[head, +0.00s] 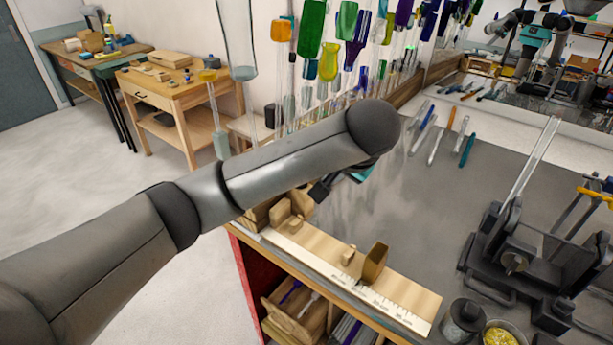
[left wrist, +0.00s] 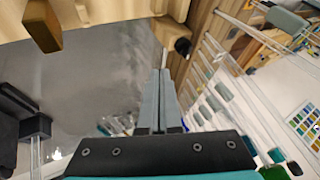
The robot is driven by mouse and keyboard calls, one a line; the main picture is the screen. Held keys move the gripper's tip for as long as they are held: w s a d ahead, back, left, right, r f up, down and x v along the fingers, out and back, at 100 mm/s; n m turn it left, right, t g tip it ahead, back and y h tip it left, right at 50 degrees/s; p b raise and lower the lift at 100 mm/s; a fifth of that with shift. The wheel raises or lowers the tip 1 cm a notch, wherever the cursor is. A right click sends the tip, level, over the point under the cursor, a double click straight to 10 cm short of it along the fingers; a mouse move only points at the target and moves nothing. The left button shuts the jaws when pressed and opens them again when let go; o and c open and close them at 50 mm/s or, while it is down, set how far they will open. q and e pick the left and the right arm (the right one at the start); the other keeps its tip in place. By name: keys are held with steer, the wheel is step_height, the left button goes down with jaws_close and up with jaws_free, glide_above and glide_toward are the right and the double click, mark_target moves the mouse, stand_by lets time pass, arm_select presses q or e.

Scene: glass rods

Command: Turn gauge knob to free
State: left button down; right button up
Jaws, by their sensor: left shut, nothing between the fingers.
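The gauge is a pale wooden board (head: 405,300) with ruler markings along the front of the grey bench. A brown faceted wooden piece (head: 375,262) stands on it, possibly the knob, with a small pale block (head: 348,256) beside it. Stepped wooden blocks (head: 290,212) sit at its left end. In the left wrist view a brown wooden block (left wrist: 42,25) shows at top left. My left gripper (left wrist: 162,72) is shut and empty, apart from that block. In the head view my forearm hides most of it. I cannot read the knob's setting. My right gripper is out of view.
A black clamp fixture (head: 510,258) holding a glass rod (head: 535,160) stands on the right. A dark pot (head: 462,320) and a yellow-filled bowl (head: 500,335) are at the front. Pens and tools (head: 435,140) lie at the back. The bench (head: 425,215) is clear between.

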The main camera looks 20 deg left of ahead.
arm_select(q)
steer(key=w+a+f+p, duration=0.1)
steer(key=w+a+f, duration=0.6)
steer(key=shift+a+f+p, duration=0.15)
steer(key=shift+p, duration=0.25)
stand_by(0.5)
